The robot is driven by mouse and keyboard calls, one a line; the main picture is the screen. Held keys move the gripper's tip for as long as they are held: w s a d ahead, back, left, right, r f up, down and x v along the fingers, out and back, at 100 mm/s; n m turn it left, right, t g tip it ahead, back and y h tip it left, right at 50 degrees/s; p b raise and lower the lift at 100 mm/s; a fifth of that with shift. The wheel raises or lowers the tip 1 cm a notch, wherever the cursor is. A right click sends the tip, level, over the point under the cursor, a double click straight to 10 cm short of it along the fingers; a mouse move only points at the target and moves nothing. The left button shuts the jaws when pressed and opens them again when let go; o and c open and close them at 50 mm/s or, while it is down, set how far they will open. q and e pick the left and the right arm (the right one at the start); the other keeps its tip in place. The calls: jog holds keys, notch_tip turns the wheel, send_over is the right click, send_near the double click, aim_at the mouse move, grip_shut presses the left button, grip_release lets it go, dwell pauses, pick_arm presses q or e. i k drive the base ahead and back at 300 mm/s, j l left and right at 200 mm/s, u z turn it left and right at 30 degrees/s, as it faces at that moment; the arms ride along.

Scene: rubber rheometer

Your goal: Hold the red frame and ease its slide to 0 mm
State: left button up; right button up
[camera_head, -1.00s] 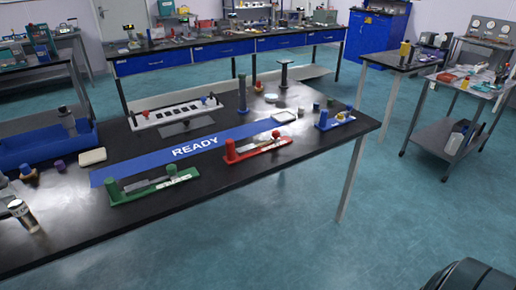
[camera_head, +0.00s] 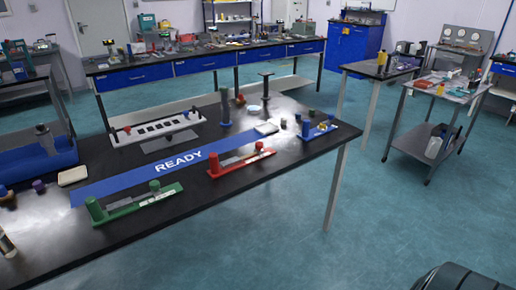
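The red frame (camera_head: 240,163) lies on the black bench, along the near edge of the blue READY strip. A red upright post (camera_head: 213,162) stands at its left end, and a small knob, the slide's by its look, (camera_head: 259,147) sits near its right end. The scale is too small to read. Neither of my grippers shows in the head view, and nothing is touching the frame.
A green frame (camera_head: 136,204) lies left of the red one, and a blue frame (camera_head: 317,131) lies to its right. A white slotted rack (camera_head: 157,128) stands behind the READY strip (camera_head: 173,169). The black bench (camera_head: 247,200) is clear in front of the red frame.

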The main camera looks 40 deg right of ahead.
aim_at(259, 150)
jog(key=i+l+u, duration=0.1)
jog(key=l, duration=0.35)
jog(key=i+l, duration=0.15)
jog(key=l, duration=0.25)
jog(key=i+l+u, duration=0.15)
jog(key=l, duration=0.75)
jog(key=i+u, duration=0.05)
